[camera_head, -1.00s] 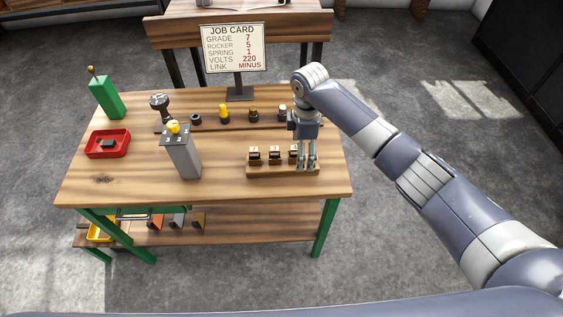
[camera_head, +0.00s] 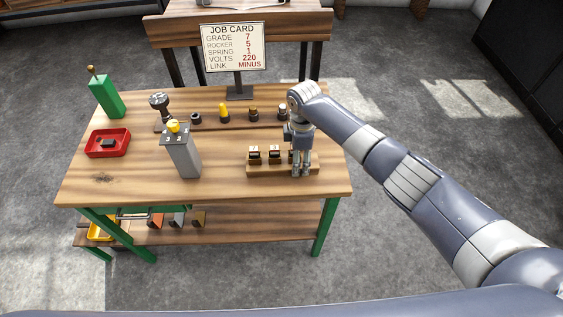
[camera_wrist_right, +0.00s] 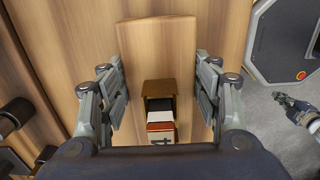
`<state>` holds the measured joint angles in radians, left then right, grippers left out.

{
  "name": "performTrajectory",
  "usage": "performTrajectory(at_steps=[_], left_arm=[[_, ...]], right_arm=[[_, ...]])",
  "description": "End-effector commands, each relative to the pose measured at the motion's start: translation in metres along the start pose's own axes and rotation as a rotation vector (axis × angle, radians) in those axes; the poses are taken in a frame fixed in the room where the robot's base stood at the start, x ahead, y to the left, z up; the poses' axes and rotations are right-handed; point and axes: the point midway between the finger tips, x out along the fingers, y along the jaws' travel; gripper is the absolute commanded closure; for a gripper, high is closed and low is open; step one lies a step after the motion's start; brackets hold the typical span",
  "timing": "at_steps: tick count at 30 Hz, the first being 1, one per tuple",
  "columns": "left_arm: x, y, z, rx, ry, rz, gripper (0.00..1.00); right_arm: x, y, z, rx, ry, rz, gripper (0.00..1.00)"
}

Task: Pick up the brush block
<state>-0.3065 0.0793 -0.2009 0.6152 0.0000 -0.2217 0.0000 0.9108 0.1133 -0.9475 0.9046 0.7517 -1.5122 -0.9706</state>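A wooden rack (camera_head: 262,171) on the table's front right holds brush blocks, with one block at left (camera_head: 254,154) and one in the middle (camera_head: 275,154). The rightmost is mostly hidden behind my right gripper (camera_head: 301,170). In the right wrist view, a brush block (camera_wrist_right: 160,115) with a brown top, a dark and white middle and a red-edged label stands in the rack (camera_wrist_right: 150,45). My right gripper (camera_wrist_right: 160,90) is open, its fingers apart on either side of the block. A small grey gripper, apparently my left one (camera_wrist_right: 290,102), shows at the right edge, too small to read.
A row of small parts, including a yellow-topped one (camera_head: 223,113), stands behind the rack. A grey box post (camera_head: 184,158) stands left of it. A red tray (camera_head: 107,143) and green post (camera_head: 107,98) are far left. The job card (camera_head: 235,47) stands at the back.

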Motion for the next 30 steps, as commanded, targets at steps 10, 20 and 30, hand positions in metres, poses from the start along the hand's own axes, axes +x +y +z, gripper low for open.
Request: performTrajectory(at_steps=[10,20,30], left_arm=[[0.0,-0.001,-0.009,0.0,0.013,-0.001,1.0],[0.002,-0.002,-0.011,0.0,0.018,-0.002,1.0],[-0.001,-0.002,-0.011,-0.001,0.016,-0.002,1.0]], right_arm=[[-0.001,0.001,0.0,0.0,0.002,0.001,0.8],[-0.024,0.002,-0.001,-0.001,0.003,0.005,0.8],[-0.038,-0.021,-0.004,-0.003,0.003,0.002,0.8]])
